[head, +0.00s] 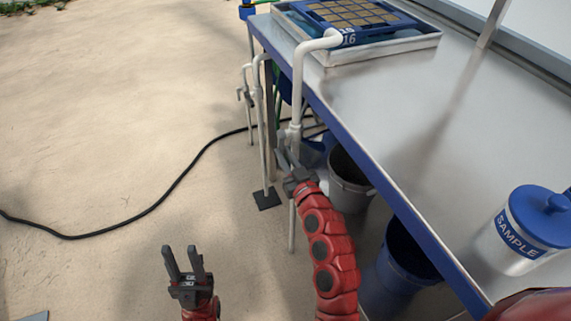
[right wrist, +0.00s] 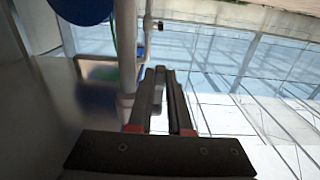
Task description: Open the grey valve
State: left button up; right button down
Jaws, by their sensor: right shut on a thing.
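The grey valve (head: 282,152) sits on a white upright pipe (head: 297,100) beside the table's blue edge. My right gripper (head: 290,168) is at this pipe, shut on the valve's grey handle. In the right wrist view the grey handle (right wrist: 158,98) shows between the two dark fingers (right wrist: 164,80), just right of the pipe (right wrist: 128,60). The fingers and wrist hide part of the valve, and its exact angle is hard to tell. My left gripper (head: 187,262) is open and empty, over bare floor at the lower left, away from the pipes.
The metal table (head: 400,110) carries a blue seed tray in a white basin (head: 380,48) and a SAMPLE jar (head: 515,240). A grey bucket (head: 350,180) and a blue bin (head: 400,262) stand below. Another pipe tap (head: 243,95) stands farther back. A black cable (head: 150,208) crosses the floor.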

dwell(0.4)
jog(key=c, duration=0.8)
grip_release()
jog(key=shift+w, duration=0.1)
jog(key=shift+c, duration=0.2)
